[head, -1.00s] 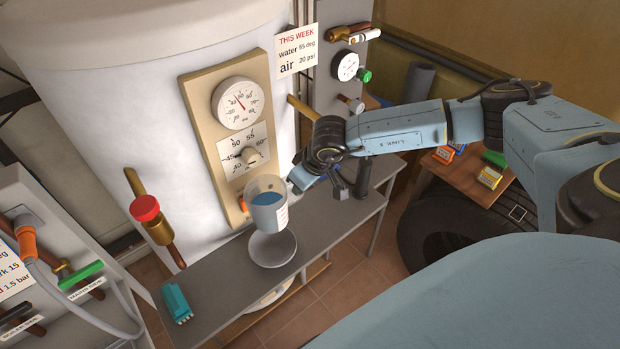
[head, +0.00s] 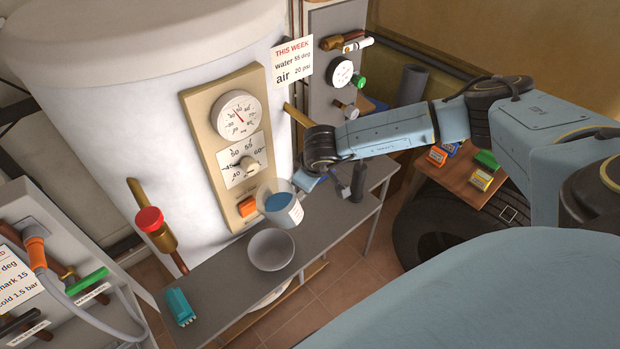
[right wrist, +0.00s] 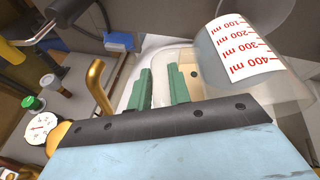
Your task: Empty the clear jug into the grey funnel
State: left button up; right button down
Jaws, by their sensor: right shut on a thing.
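The clear jug (head: 283,207), with blue liquid and a red-marked scale label, is held in the air in the head view, leaning a little to the left. It also shows at the upper right of the right wrist view (right wrist: 255,65). My right gripper (head: 302,183) is shut on the jug at its right side; its green fingers (right wrist: 163,88) show in the wrist view, and the exact grip is partly hidden. The grey funnel (head: 271,251), a wide round bowl, is just below and slightly left of the jug, apart from it. No stream of liquid shows. My left gripper is out of view.
A red-capped brass valve (head: 149,220) juts out at left. A dark cylinder (head: 358,181) stands at right.

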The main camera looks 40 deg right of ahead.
jog(key=shift+r+h+p, duration=0.4)
jog(key=shift+r+h, duration=0.2)
jog(key=shift+r, duration=0.1)
jog(key=shift+a+r+n+h+p, duration=0.2)
jog(key=shift+r+n+h+p, duration=0.1)
jog(key=shift+r+h+p, duration=0.55)
jog(key=shift+h, duration=0.25)
jog(key=shift+a+r, duration=0.1)
jog(key=shift+a+r+n+t+h, duration=0.3)
jog(key=shift+a+t+h, duration=0.15)
jog(key=shift+h, duration=0.65)
jog(key=shift+a, duration=0.1)
